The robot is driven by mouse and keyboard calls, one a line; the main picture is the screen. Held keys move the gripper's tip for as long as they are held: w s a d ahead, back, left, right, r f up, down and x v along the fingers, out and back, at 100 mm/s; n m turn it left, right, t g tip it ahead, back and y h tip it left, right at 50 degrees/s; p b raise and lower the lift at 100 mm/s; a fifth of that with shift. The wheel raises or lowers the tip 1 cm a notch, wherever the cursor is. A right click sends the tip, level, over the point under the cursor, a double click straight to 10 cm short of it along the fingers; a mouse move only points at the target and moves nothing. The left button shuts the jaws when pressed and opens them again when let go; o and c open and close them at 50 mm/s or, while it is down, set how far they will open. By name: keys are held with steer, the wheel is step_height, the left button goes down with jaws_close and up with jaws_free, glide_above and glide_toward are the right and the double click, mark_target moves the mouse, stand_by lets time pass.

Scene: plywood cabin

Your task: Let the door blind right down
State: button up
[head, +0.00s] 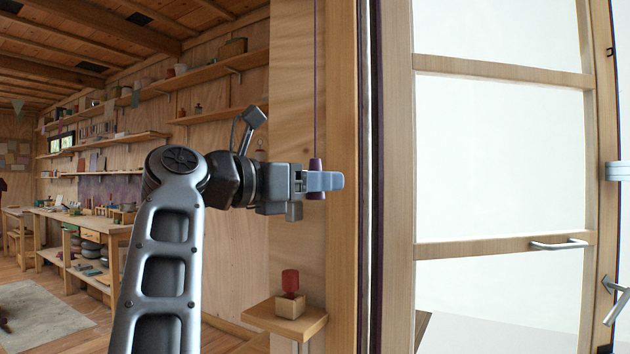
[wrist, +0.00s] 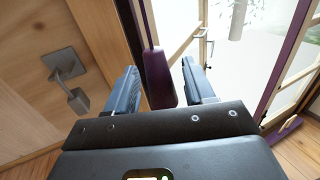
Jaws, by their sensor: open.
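A thin purple cord (head: 316,80) hangs down beside the door frame and ends in a purple pull (head: 316,166). My gripper (head: 325,181) is at the height of this pull, its fingers pointing right in the head view. In the wrist view the pull (wrist: 158,76) hangs between the two open fingers of my gripper (wrist: 160,86). I see a gap on its left side; contact on the right cannot be told. The glazed door (head: 500,155) stands at the right with clear panes. I cannot make out the blind's cloth for certain.
A small wooden shelf (head: 302,324) below my gripper bears a wooden block with a red top (head: 290,282). The wooden door post (head: 342,250) is close to the fingertips. A grey metal wall fitting (wrist: 70,75) is left of the fingers. Workbenches and shelves line the far left.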

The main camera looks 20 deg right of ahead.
jaws_close()
stand_by(0.4)
